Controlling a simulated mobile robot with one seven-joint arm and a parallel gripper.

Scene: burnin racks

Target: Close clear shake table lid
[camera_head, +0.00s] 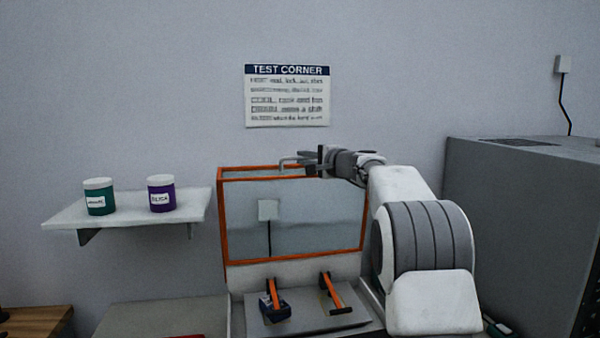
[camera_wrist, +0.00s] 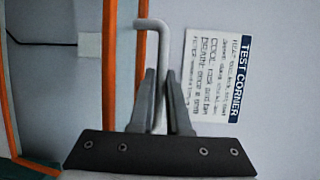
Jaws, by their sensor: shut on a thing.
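The clear shake table lid (camera_head: 222,222) has an orange frame and stands raised, upright at the back of the shake table (camera_head: 254,318). A grey bar handle (camera_head: 290,160) sticks out at its top edge. My gripper (camera_head: 312,160) is at the top of the lid, at this handle. In the wrist view, the fingers of my gripper (camera_wrist: 162,98) are closed around the straight part of the bent grey handle (camera_wrist: 153,24), next to the lid's orange frame (camera_wrist: 111,70). My arm covers the lid's right top corner.
Two orange-strapped clamps (camera_head: 273,297) sit on the table plate under the lid. A wall shelf (camera_head: 130,209) with a green jar (camera_head: 98,197) and a purple jar (camera_head: 161,194) is to the left. A large grey cabinet (camera_head: 510,220) stands at the right.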

